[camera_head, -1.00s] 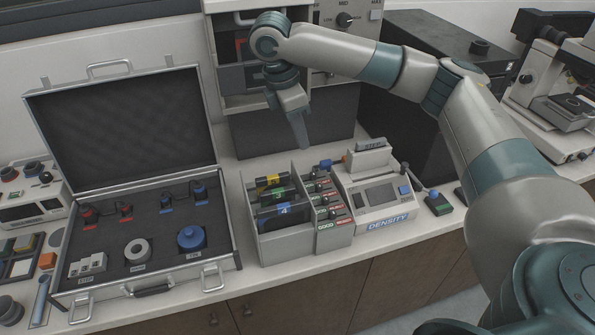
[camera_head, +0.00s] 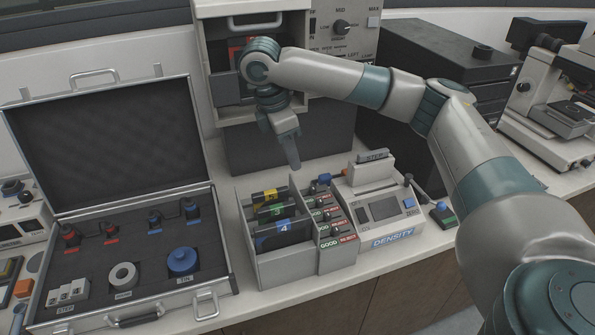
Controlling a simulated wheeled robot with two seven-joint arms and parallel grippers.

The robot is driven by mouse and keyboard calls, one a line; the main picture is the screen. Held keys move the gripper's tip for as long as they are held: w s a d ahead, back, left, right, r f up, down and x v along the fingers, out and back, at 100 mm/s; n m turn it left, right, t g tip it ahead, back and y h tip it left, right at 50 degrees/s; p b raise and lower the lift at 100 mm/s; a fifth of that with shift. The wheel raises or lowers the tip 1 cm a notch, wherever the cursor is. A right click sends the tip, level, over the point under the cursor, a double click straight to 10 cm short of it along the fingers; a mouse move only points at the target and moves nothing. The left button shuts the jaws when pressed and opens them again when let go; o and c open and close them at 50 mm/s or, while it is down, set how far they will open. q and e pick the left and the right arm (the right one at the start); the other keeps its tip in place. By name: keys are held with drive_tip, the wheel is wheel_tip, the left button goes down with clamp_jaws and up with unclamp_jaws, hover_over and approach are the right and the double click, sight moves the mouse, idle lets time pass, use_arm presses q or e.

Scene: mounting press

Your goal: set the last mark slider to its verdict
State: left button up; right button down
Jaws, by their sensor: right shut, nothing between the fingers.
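The mark slider panel (camera_head: 334,222) stands between the film rack and the densitometer. It has several rows of small sliders with green GOOD labels on the left and red REJECT labels on the right. The exact knob settings are too small to tell. The rack (camera_head: 285,266) holds several dark films with yellow, green and blue tabs; the front blue tab (camera_head: 284,229) reads 4. My right gripper (camera_head: 294,166) is shut and empty, pointing down above the back of the rack and panel, touching neither. My left gripper is out of view.
The densitometer (camera_head: 378,213) stands right of the panel, with a STEP block (camera_head: 373,168) on top. An open case (camera_head: 214,252) with plugs, a ring and a blue weight lies at left. A tall cabinet (camera_head: 217,68) stands behind my right wrist. A microscope (camera_head: 551,95) is at far right.

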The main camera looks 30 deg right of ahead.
sight(313, 188)
drive_tip(key=p+x, duration=0.2)
drive_tip(key=x, duration=0.7)
drive_tip(key=shift+d+f, duration=0.1)
drive_tip(key=shift+f, duration=0.25)
drive_tip(key=shift+s+d+r+p, duration=0.1)
drive_tip(key=shift+s+d+p, duration=0.05)
drive_tip(key=shift+d+p, duration=0.3)
drive_tip(key=shift+s+d+r+p, duration=0.1)
drive_tip(key=shift+d+p, duration=0.2)
drive_tip(key=shift+p, duration=0.25)
drive_tip(key=shift+d, duration=0.25)
drive_tip(key=shift+s+d+f, duration=0.1)
drive_tip(key=shift+d+f, duration=0.05)
drive_tip(key=shift+d, duration=0.05)
drive_tip(key=shift+p, duration=0.35)
